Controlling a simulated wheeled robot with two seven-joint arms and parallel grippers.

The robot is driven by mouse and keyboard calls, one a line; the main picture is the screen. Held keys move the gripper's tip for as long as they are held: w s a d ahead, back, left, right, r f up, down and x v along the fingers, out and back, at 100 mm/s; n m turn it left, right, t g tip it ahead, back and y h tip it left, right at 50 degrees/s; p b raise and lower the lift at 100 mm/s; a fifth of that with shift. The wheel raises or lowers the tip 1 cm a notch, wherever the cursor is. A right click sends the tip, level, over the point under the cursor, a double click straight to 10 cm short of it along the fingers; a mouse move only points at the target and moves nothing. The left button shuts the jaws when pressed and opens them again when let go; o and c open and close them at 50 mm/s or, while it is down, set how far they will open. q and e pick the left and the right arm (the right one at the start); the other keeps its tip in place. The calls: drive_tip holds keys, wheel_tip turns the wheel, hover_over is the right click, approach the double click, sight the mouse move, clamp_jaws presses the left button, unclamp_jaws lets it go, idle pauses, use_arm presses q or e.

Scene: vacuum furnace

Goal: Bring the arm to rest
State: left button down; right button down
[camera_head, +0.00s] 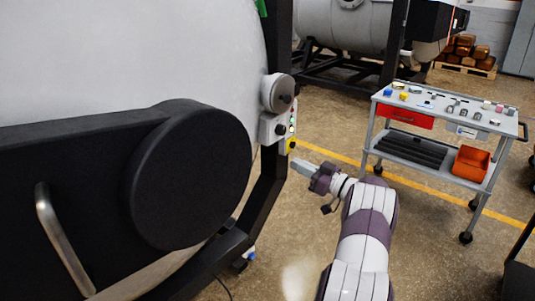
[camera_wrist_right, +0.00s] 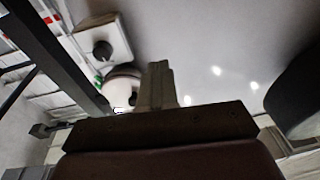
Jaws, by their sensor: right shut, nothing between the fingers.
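My right arm reaches up from the bottom of the head view. My right gripper (camera_head: 302,167) is shut and empty, and it points left toward the furnace. It hangs in the air near the small control box (camera_head: 280,126) on the black post. I cannot tell the exact gap between them. In the right wrist view the closed fingers (camera_wrist_right: 158,82) stand up in the middle with the pale furnace wall behind. The control box with its dark knob (camera_wrist_right: 102,50) shows at upper left there. My left gripper is not in view.
The large grey furnace door (camera_head: 130,50) with a black round hub (camera_head: 190,175) and metal handle (camera_head: 62,240) fills the left. A tool cart (camera_head: 440,165) with an orange bin (camera_head: 470,163) stands at right. Open floor with a yellow line lies between.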

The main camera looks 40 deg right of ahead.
drive_tip(key=d+f+m+g+h, duration=0.2)
drive_tip(key=d+f+m+h, duration=0.2)
drive_tip(key=d+f+h, duration=0.35)
drive_tip(key=s+a+f+m+g+h+p, duration=0.1)
drive_tip(key=s+a+f+m+g+h, duration=0.15)
drive_tip(key=a+g, duration=0.2)
drive_tip(key=s+a+f+m+g+h+p, duration=0.1)
drive_tip(key=s+a+f+g, duration=0.1)
drive_tip(key=a+f+g, duration=0.25)
drive_tip(key=s+a+r+n+g+y+p, duration=0.1)
drive_tip(key=s+a, duration=0.4)
drive_tip(key=a, duration=0.7)
drive_tip(key=s+a+r+n+g+y+p, duration=0.1)
drive_tip(key=s+a+r+n+g+y, duration=0.1)
drive_tip(key=a, duration=1)
drive_tip(key=s+a+r+n+g+y+p, duration=0.1)
drive_tip(key=s+a+r+g+y, duration=0.1)
drive_tip(key=s+a+r, duration=0.3)
drive_tip(key=shift+s+a+g+p, duration=0.35)
drive_tip(key=shift+s+a+g, duration=0.35)
drive_tip(key=shift+s+a, duration=2.3)
